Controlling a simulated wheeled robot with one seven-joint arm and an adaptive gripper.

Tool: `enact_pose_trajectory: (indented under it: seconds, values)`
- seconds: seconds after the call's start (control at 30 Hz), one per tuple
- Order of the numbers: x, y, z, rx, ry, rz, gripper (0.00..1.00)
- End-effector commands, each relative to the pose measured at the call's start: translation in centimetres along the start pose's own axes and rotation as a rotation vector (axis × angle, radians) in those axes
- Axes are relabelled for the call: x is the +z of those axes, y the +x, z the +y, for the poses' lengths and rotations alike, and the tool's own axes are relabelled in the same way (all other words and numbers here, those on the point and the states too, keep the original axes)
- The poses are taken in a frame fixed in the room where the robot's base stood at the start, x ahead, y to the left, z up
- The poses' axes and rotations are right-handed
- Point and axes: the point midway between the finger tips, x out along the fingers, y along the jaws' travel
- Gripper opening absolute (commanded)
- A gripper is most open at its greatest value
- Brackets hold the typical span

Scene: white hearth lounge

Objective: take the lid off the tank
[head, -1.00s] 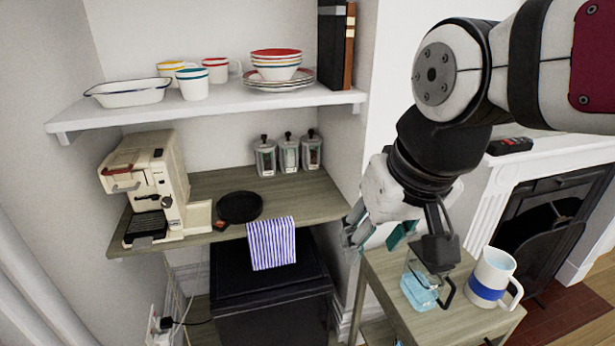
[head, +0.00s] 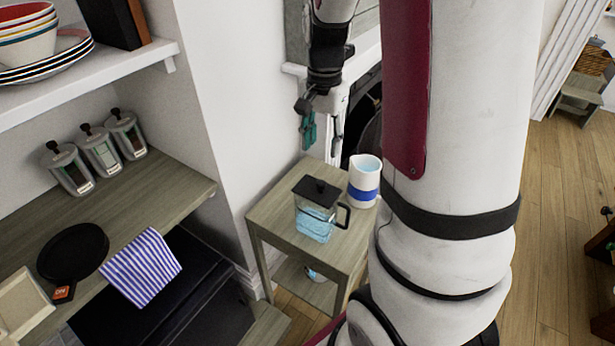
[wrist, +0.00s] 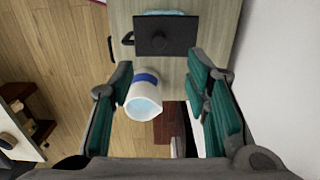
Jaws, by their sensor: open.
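The clear tank (head: 314,222) holds pale blue liquid and has a black handle on its right side. It stands on a small wooden side table (head: 268,215). Its flat dark lid (head: 316,190), with a round knob on top, sits on the tank; the lid also shows at the top of the wrist view (wrist: 165,35). My gripper (head: 322,138) is open and empty, above and behind the tank, apart from the lid. In the wrist view its teal-padded fingers (wrist: 160,75) are spread, with the lid beyond their tips.
A white jug (head: 364,183) with a blue band and liquid inside stands close right of the tank; it appears between my fingers in the wrist view (wrist: 145,100). A wall rises left of the side table. A black pan (head: 73,250) and striped cloth (head: 142,266) lie on the left counter.

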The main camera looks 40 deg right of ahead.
Motion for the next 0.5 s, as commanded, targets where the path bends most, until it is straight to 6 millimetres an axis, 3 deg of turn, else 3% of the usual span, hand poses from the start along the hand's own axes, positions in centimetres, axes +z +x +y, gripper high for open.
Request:
enact_pose_trajectory:
  seconds: [0.3, 0.5]
  values:
    - [0.1, 5.8, 0.1, 0.004, -0.003, -0.003, 0.43]
    - [0.0, 7.6, 0.1, 0.0, -0.002, -0.001, 0.43]
